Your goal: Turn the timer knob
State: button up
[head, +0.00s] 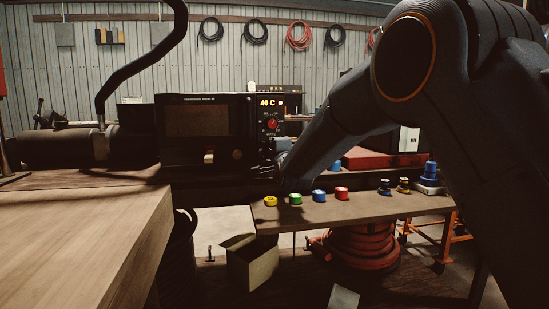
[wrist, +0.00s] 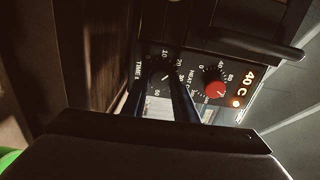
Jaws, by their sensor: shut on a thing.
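The black timer knob (wrist: 161,83) sits on the dark machine's control panel, beside a "TIME" label and a numbered dial. My gripper (wrist: 163,90) reaches it from below in the wrist view, with one dark finger on each side of the knob, shut on it. In the head view my gripper (head: 266,168) is at the lower right of the machine (head: 196,120) and hides the timer knob. The exact pointer setting is too small to read surely.
A red heat knob (wrist: 214,82) sits beside the timer knob, near a lit "40 C" display (wrist: 246,83). A wooden table (head: 90,235) stands at the left. A low bench (head: 345,209) with several coloured tape rolls lies under my arm.

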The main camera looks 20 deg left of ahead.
dwell(0.3)
jog(key=o, duration=1)
jog(key=shift+s, duration=0.1)
jog(key=shift+v, duration=3.85)
